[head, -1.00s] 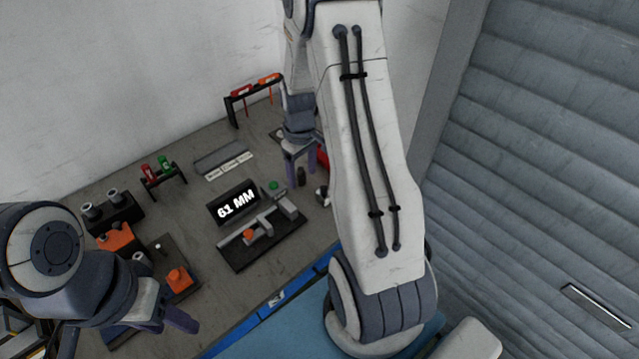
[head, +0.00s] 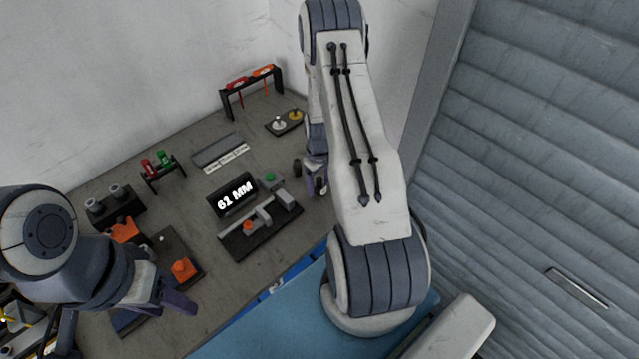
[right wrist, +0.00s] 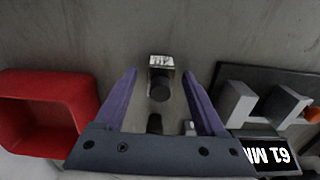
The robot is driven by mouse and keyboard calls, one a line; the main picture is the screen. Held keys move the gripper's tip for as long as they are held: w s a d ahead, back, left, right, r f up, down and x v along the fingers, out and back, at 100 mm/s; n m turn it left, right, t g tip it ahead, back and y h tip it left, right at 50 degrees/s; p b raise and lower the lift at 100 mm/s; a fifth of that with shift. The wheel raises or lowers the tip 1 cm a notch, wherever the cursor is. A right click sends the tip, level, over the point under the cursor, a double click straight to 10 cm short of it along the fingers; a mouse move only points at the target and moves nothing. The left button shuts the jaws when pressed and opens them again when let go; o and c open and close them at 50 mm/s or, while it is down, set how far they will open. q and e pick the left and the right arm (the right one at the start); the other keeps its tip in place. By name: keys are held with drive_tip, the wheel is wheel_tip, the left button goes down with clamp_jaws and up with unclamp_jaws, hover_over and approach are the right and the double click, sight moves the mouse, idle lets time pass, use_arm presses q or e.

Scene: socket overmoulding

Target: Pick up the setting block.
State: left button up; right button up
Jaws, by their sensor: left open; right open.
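A small metallic block with a printed light face (right wrist: 160,62), which looks like the setting block, stands on the bench in the right wrist view. A dark round part shows at its near side. My right gripper (right wrist: 160,74) is open, its two purple fingers pointing at the block with one fingertip to each side. I cannot tell whether the fingers reach down past it. In the head view my right gripper (head: 316,180) is partly hidden by my arm, beside a small silvery piece (head: 321,187). My left gripper (head: 172,298) is open and empty at lower left.
A red bin (right wrist: 40,112) stands left in the right wrist view. The black gauge fixture (head: 242,243) with a "61 MM" display (head: 234,194) is close by. A labelled strip rack (head: 222,152), a small tray (head: 272,127) and a tool rack (head: 251,91) stand further back.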

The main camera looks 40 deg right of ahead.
drive_tip(key=shift+f, duration=0.6)
clamp_jaws()
drive_tip(key=shift+r, duration=0.15)
